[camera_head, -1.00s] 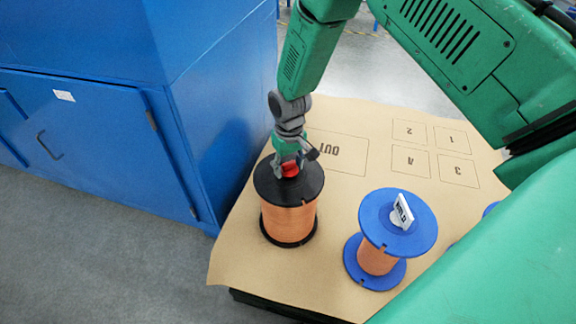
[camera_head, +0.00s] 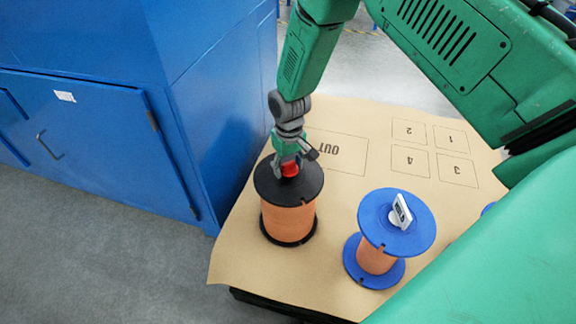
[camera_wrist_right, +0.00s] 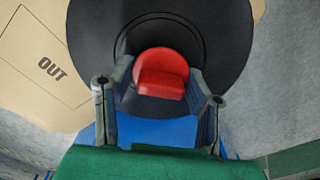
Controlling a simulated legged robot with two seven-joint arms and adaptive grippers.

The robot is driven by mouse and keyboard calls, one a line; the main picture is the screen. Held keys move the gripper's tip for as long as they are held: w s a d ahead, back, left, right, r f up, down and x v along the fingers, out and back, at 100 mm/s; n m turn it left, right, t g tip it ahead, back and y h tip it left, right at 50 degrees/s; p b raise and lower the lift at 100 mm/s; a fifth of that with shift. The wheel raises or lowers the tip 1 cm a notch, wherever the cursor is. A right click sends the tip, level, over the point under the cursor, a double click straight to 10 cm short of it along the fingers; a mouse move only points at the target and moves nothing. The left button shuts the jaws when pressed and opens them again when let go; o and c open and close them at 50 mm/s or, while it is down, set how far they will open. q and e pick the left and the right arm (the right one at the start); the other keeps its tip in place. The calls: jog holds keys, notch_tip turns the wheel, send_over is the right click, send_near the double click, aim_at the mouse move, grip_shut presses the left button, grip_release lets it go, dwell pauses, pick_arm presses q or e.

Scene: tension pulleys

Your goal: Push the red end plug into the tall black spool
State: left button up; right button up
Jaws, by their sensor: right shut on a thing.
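The tall black spool (camera_head: 288,215) stands upright on the brown board, wound with copper-coloured wire between black flanges. The red end plug (camera_head: 290,169) is at the middle of its top flange. My right gripper (camera_head: 287,166) comes down from above and is shut on the plug. In the right wrist view the red plug (camera_wrist_right: 162,72) sits between the two fingers, over the hub of the black flange (camera_wrist_right: 215,40). How deep the plug sits in the hub is hidden. My left gripper is not in view.
Part of another blue thing shows behind my arm. A blue cabinet (camera_head: 90,140) stands close on the left. The board's marked squares (camera_head: 433,150) are empty.

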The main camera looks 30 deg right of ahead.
jog(key=shift+f, duration=0.2)
jog(key=shift+f+b, duration=0.45)
jog(key=shift+f, duration=0.1)
jog(key=shift+s+f, duration=0.1)
jog(key=shift+f, duration=0.1)
jog(key=shift+s+a+r, duration=0.1)
dwell(0.5)
jog(key=shift+r+p, duration=0.4)
jog(key=shift+p, duration=0.25)
jog(key=shift+c, duration=0.2)
jog(key=shift+f, duration=0.2)
jog(key=shift+w+f, duration=0.1)
jog(key=shift+w, duration=0.1)
jog(key=shift+o, duration=0.2)
